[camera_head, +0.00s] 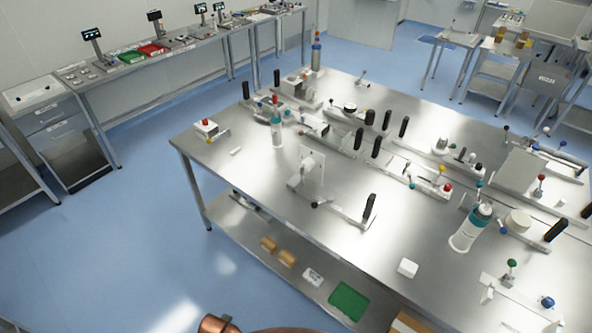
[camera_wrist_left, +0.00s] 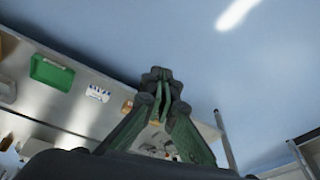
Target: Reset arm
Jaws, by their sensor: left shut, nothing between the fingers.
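My left gripper (camera_wrist_left: 161,85) shows in the left wrist view with its fingers together and nothing between them. It is apart from the table and its shelf, which show behind it. In the head view no gripper can be seen; only a copper-coloured part of my own body shows at the bottom edge. My right gripper is in neither view.
A steel table (camera_head: 240,190) with several black-handled fixtures stands ahead. Its lower shelf holds a green tray (camera_head: 348,301), which also shows in the left wrist view (camera_wrist_left: 52,72). A wall bench (camera_head: 150,93) stands at the back left. Blue floor (camera_head: 130,215) is clear on the left.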

